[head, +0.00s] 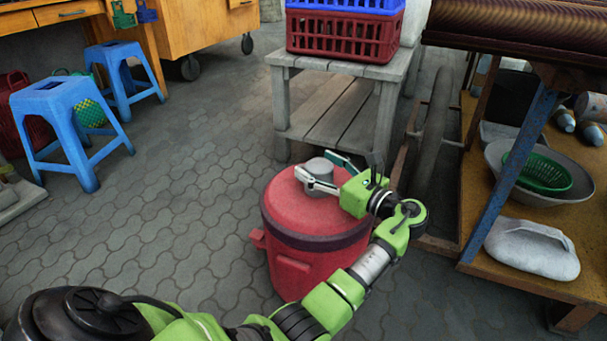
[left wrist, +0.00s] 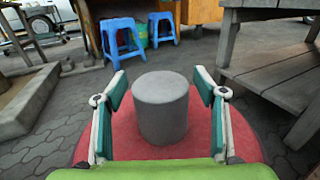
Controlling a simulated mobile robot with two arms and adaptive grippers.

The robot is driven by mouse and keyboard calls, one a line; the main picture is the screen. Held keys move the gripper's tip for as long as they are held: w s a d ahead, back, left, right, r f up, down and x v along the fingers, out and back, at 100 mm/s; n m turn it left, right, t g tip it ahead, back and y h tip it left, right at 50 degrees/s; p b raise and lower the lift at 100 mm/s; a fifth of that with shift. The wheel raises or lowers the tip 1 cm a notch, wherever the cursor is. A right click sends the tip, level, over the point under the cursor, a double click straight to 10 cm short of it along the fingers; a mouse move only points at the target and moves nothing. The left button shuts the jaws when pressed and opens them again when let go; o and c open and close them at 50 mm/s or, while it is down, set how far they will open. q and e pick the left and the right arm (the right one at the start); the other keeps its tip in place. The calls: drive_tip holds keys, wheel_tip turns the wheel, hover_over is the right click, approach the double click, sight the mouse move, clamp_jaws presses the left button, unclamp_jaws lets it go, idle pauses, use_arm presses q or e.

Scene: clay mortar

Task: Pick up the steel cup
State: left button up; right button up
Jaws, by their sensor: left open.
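The steel cup (head: 319,178) is a small grey cylinder standing on the red lid of a red bin (head: 310,222). In the left wrist view the cup (left wrist: 161,108) stands upright in the middle, showing a flat, closed grey top. My left gripper (head: 331,170) is open at the cup, with its fingers on either side of it. In the left wrist view the left gripper (left wrist: 160,95) shows gaps between both teal finger pads and the cup. The red lid (left wrist: 185,148) spreads beneath the cup and fingers. My right gripper is not seen.
A grey wooden table (head: 345,70) with a red crate (head: 345,34) stands just behind the bin. Blue stools (head: 70,130) stand at the left. The paved floor left of the bin is clear.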

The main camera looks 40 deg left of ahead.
use_arm(q)
drive_tip(key=shift+a+r, duration=0.1)
drive_tip(key=c, duration=1.1)
drive_tip(key=shift+c, duration=0.2)
